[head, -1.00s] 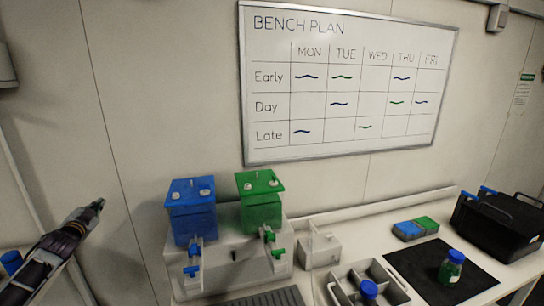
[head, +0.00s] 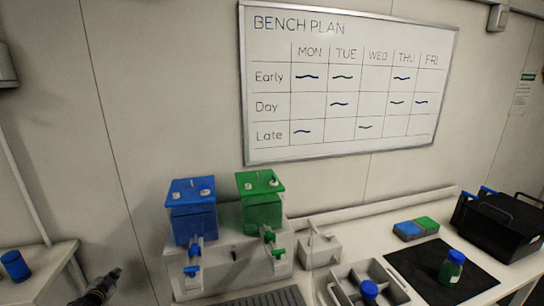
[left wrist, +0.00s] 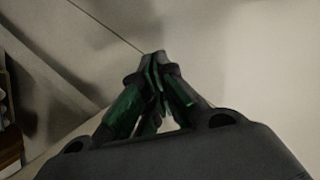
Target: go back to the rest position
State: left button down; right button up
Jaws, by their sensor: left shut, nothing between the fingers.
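My left gripper (head: 108,281) shows at the bottom left of the head view, low in front of the wall and left of the bench. In the left wrist view its fingers (left wrist: 154,62) meet at the tips, with nothing between them and a pale plain surface beyond. It is apart from every object. My right gripper is in neither view.
On the bench stand a blue tank (head: 192,212) and a green tank (head: 260,202) with taps, a divided tray (head: 335,292), a green bottle with a blue cap (head: 451,267) on a black mat (head: 410,262), and a black case (head: 500,225). A side table (head: 38,262) holds a blue cap-like item (head: 15,266).

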pick_arm(q)
jog(key=s+d+f+n+g+h, duration=0.15)
jog(key=s+d+f, duration=0.25)
jog(key=s+f, duration=0.55)
jog(key=s+d+f+g, duration=0.35)
jog(key=s+f, duration=0.25)
jog(key=f, duration=0.7)
jog(key=s+d+f+g, duration=0.1)
jog(key=s+d+f, duration=0.4)
jog(key=s+f, duration=0.45)
jog(key=s+d+f+g, duration=0.2)
jog(key=s+d+f, duration=0.4)
jog(key=s, duration=0.5)
jog(key=s+d+f+g+h, duration=0.1)
jog(key=s+d+f+g, duration=0.1)
jog(key=s+d+f, duration=0.4)
jog(key=s+d+f+n+g+h, duration=0.1)
jog(key=s+d+f, duration=0.4)
jog(key=s+d, duration=0.6)
jog(key=s+g, duration=0.1)
jog(key=s, duration=0.5)
jog(key=shift+f, duration=0.4)
jog(key=shift+w+h, duration=0.15)
jog(key=shift+h, duration=0.1)
